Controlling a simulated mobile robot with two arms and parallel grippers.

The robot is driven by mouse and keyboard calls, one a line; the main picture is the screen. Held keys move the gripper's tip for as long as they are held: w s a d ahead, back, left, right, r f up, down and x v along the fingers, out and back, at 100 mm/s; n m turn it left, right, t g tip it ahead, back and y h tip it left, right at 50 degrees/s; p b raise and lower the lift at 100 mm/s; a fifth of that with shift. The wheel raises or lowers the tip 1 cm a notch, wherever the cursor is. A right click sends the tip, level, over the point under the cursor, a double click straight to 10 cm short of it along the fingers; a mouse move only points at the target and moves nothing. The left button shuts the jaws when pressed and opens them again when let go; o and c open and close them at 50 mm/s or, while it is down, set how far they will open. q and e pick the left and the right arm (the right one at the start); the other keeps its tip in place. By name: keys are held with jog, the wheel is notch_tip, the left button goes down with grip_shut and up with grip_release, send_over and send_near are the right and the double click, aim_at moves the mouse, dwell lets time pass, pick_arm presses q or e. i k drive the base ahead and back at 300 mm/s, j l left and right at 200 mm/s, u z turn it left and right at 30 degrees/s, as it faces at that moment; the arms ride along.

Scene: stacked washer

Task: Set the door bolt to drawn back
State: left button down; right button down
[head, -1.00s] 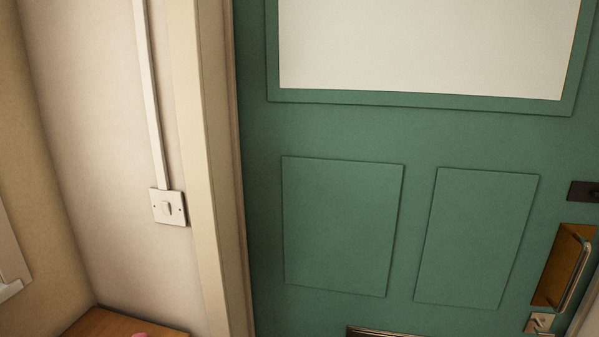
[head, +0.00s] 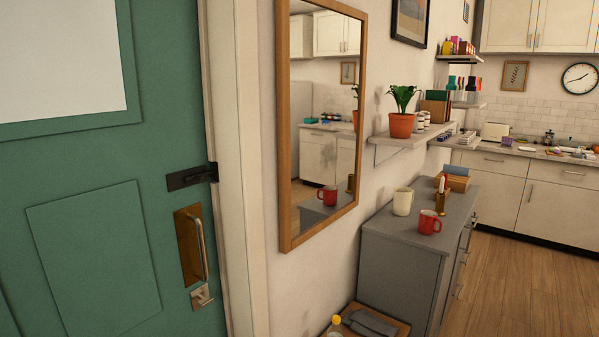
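The door bolt (head: 190,177) is a dark metal bar mounted across the right edge of the green door (head: 85,220). Its right end reaches to the pale door frame (head: 234,180), so it looks shot across. Below it are a brass plate with a pull handle (head: 193,246) and a small lock fitting (head: 202,296). The knob of the bolt is too small to make out clearly. Neither of my grippers is in the head view.
A wood-framed mirror (head: 322,120) hangs right of the door. A grey cabinet (head: 405,255) with mugs stands beyond it, under a shelf with a potted plant (head: 402,110). A small wooden table (head: 375,325) is at the bottom. Wooden floor (head: 510,290) lies open at right.

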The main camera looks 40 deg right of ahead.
aim_at(201, 177)
jog(key=z, duration=0.9)
